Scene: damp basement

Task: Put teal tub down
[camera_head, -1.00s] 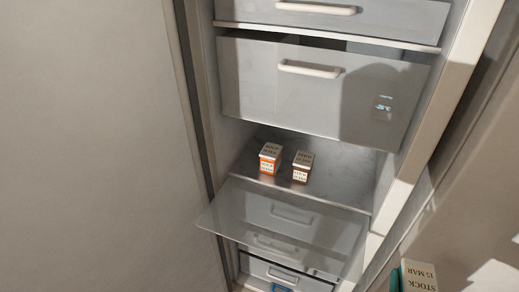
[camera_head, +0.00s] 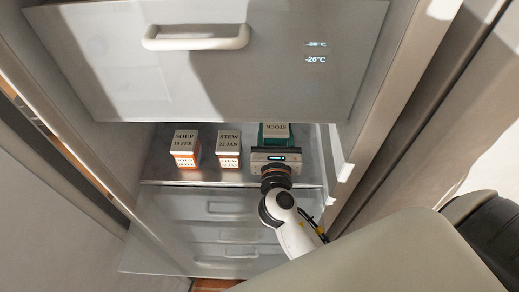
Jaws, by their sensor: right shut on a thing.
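The teal tub (camera_head: 275,131) has a pale lid reading STOCK. It is inside the freezer compartment, at the right end of a row with two other tubs. My right gripper (camera_head: 276,149) reaches in from the lower right and is shut on the teal tub. The gripper's body hides the tub's near side and base, so I cannot tell whether it touches the shelf (camera_head: 205,174). My left gripper is out of view.
The orange SOUP tub (camera_head: 186,149) and the STEW tub (camera_head: 229,150) stand left of the teal tub. A large drawer front (camera_head: 215,80) with a white handle (camera_head: 196,37) overhangs the compartment. A clear flap (camera_head: 165,235) hangs open below the shelf.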

